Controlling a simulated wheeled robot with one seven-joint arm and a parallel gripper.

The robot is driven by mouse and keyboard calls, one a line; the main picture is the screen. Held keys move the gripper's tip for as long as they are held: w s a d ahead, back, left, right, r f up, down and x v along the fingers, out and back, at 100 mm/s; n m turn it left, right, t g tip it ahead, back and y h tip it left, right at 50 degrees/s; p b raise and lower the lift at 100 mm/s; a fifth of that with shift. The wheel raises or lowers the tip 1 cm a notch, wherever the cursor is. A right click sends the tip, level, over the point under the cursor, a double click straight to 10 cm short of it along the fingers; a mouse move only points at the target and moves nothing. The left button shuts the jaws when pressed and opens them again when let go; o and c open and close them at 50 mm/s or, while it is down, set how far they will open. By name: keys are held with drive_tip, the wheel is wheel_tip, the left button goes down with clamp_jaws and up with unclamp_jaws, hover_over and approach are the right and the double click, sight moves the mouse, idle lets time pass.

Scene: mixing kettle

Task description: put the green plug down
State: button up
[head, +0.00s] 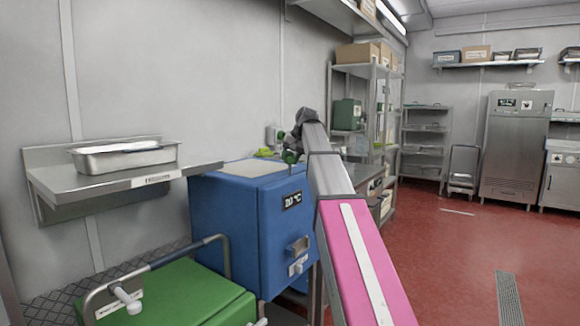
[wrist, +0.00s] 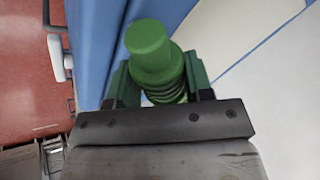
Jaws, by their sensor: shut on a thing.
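The green plug (wrist: 155,62) is a ribbed cylinder with a rounded knob at its end. My gripper (wrist: 158,90) is shut on it, with a green jaw on each side, in the wrist view. In the head view the green plug (head: 291,156) shows small at the end of my arm, and the jaws are hard to make out there. It is above or near the far right part of the blue box's top; I cannot tell whether it touches anything.
The blue box (head: 240,225) has a pale panel (head: 254,168) on top and a 20 °C display. A green lidded container (head: 180,298) with a rail stands in front. A wall shelf (head: 120,184) holds a steel tray (head: 124,157).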

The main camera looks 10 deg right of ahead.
drive_tip(key=shift+f, duration=1.6)
drive_tip(key=shift+f, duration=0.1)
drive_tip(key=o, duration=0.7)
drive_tip(key=shift+c, duration=0.2)
